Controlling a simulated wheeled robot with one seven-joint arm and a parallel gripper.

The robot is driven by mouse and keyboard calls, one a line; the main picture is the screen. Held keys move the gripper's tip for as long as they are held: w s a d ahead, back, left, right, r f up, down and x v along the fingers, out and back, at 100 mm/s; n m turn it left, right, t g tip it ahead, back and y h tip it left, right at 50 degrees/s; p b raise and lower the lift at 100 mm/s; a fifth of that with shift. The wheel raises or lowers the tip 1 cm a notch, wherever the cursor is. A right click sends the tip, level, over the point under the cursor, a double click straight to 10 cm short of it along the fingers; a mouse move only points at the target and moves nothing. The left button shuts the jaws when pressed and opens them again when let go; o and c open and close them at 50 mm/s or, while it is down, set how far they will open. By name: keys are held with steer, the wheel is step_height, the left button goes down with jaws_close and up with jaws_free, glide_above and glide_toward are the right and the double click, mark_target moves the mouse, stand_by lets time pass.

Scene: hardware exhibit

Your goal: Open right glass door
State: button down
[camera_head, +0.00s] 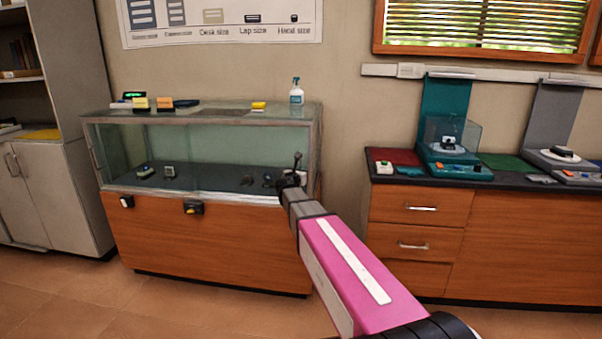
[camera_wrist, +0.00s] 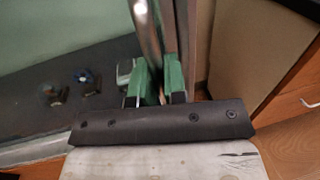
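The glass display case (camera_head: 180,221) stands against the wall on a wooden base. Its right glass door (camera_head: 243,158) forms the right part of the front and looks closed. In the wrist view the glass (camera_wrist: 60,25) fills the upper left, with a shiny upright metal edge or handle (camera_wrist: 146,25) at its right. My gripper (camera_head: 294,172) is at the case's right front corner. In the wrist view its green fingers (camera_wrist: 160,82) are a little apart, at the lower end of this metal edge. I cannot tell whether they grip it.
Small devices and a spray bottle (camera_head: 296,91) stand on the case top. A wooden drawer counter (camera_head: 415,240) with exhibits is to the right, beyond a gap of bare wall. A grey cabinet (camera_head: 30,195) is at left. Floor (camera_head: 190,305) before the case is clear.

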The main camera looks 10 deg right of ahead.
steer(key=w+a, duration=0.4)
steer(key=a, duration=1)
steer(key=w+a, duration=0.5)
steer(key=a, duration=0.9)
steer(key=w+a, duration=0.5)
steer(key=a, duration=1)
steer(key=c, duration=1.2)
jaws_free()
steer(key=shift+s, duration=0.1)
steer(key=v, duration=1)
steer(key=shift+s+a, duration=0.15)
steer(key=shift+s, duration=0.15)
